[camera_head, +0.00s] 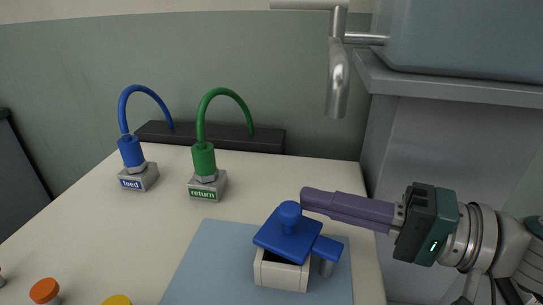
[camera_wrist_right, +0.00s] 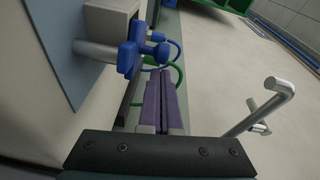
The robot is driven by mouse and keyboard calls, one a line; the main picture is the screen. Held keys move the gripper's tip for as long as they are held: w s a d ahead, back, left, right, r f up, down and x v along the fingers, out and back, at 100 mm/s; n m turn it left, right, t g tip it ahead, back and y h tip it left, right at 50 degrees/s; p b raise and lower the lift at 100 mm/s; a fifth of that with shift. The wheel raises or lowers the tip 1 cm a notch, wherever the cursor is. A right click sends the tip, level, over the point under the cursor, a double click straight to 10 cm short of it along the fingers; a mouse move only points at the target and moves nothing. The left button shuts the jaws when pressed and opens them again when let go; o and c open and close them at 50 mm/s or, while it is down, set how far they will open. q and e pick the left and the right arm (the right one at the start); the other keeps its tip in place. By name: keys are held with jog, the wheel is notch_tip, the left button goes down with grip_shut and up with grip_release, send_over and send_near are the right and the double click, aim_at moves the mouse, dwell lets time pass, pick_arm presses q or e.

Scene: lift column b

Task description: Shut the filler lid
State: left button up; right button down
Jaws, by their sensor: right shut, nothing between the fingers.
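The blue filler lid (camera_head: 284,241), with a round knob (camera_head: 289,211) on top, sits over a small white box (camera_head: 281,274). A blue piece (camera_head: 327,248) on a grey post stands at the box's right. My right gripper (camera_head: 304,199) comes in from the right with purple fingers together and empty. In the head view its tips appear right beside the knob; contact is unclear. My left gripper is not in view.
The box stands on a light blue mat (camera_head: 205,262). Feed (camera_head: 138,178) and return (camera_head: 207,187) fittings with hoses stand behind left. A metal pipe (camera_head: 338,80) hangs above, by a grey cabinet (camera_head: 450,120). Orange (camera_head: 44,290) and yellow (camera_head: 117,300) caps are at front left.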

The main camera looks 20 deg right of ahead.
jog(key=shift+w+a+f+n+g+y+b, duration=0.1)
jog(key=shift+a+f+n+g+y+b, duration=0.1)
jog(key=shift+n+g+y+b, duration=0.7)
jog(key=shift+w+a+f+n+g+y+b, duration=0.15)
jog(key=shift+g+b, duration=0.35)
jog(key=shift+b, duration=0.8)
jog(key=shift+s+r+n+g+b, duration=0.1)
jog(key=shift+s+n+g+b, duration=0.05)
jog(key=shift+n+g+b, duration=0.15)
jog(key=shift+s+a+r, duration=0.1)
jog(key=shift+a+r, duration=0.15)
